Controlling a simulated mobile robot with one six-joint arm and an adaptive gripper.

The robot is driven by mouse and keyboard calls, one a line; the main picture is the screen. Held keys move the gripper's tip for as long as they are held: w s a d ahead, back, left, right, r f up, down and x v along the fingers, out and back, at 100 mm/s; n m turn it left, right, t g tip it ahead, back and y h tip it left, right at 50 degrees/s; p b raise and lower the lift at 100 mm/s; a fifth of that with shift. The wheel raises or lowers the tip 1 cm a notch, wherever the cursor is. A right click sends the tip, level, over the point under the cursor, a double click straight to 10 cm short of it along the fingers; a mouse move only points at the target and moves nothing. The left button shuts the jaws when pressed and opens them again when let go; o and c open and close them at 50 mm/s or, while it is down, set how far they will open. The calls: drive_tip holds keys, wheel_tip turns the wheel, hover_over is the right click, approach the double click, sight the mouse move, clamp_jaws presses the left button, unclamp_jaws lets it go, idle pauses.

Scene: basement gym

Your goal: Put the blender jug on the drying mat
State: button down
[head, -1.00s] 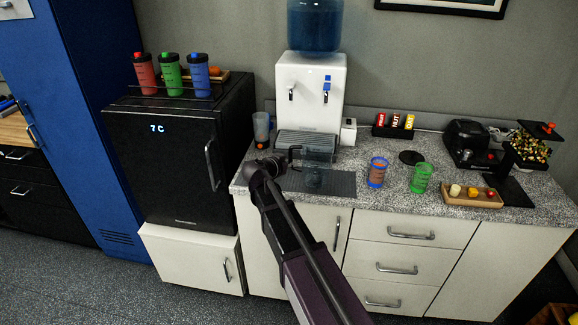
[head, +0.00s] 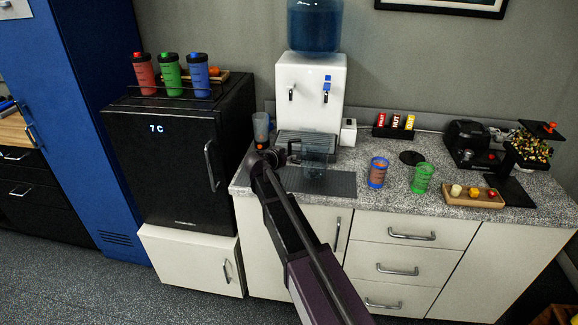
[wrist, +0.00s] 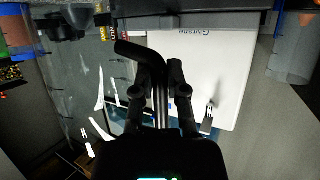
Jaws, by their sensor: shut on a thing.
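The blender jug (head: 315,150) is clear and grey-tinted. It hangs to the right of my gripper (head: 283,154) in the head view, in front of the water dispenser's drip tray. My gripper is shut on its dark handle (wrist: 132,50), which shows between the fingers in the wrist view; the clear body is hard to make out there. The drying mat (head: 340,186) is a dark grey ribbed rectangle at the counter's front edge. The jug's lower end overlaps the mat's back part in the picture; it looks held above it, but the exact gap cannot be told.
The white water dispenser (head: 310,95) stands close behind the jug. A clear container (head: 261,128) with an orange spot stands to the left. A blue-rimmed cup (head: 377,172), a green cup (head: 421,178) and a wooden tray (head: 472,198) stand to the right. The mat's surface looks bare.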

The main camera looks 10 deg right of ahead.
drive_tip(key=shift+f+b, duration=1.2)
drive_tip(key=shift+f, duration=0.35)
drive_tip(key=c, duration=0.7)
unclamp_jaws()
drive_tip(key=shift+s+a+r, duration=0.25)
drive_tip(key=shift+s+a, duration=0.05)
drive_tip(key=shift+s, duration=0.1)
drive_tip(key=p+v, duration=0.4)
drive_tip(key=v, duration=0.7)
drive_tip(key=shift+a, duration=0.1)
